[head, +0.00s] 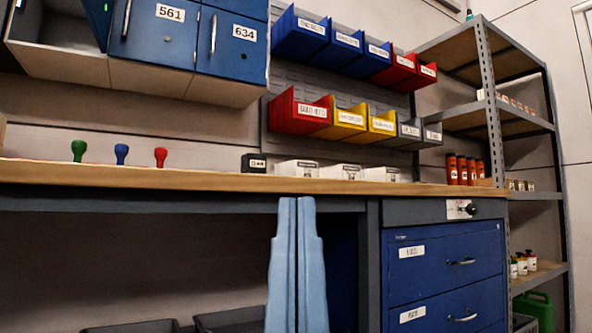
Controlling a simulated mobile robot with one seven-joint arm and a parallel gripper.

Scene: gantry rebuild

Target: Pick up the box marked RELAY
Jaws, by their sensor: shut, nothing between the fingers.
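Three small white boxes stand in a row on the workbench top: a left one (297,169), a middle one (341,172) and a right one (382,174). Their dark label print is too small to read, so I cannot tell which, if any, is marked RELAY. A small black box (254,163) with a white label stands to their left. My gripper (297,203) shows as two pale blue fingers pointing up, side by side, shut and empty. Its tips appear in front of the bench's front edge, below the white boxes in the picture.
The wooden bench top (210,180) is clear between the red stamp (160,157) and the black box. Labelled bins (300,112) hang above. Blue cabinets (230,48) overhang at left. Drawers (445,262) are below right, with a metal shelf (487,100) beyond.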

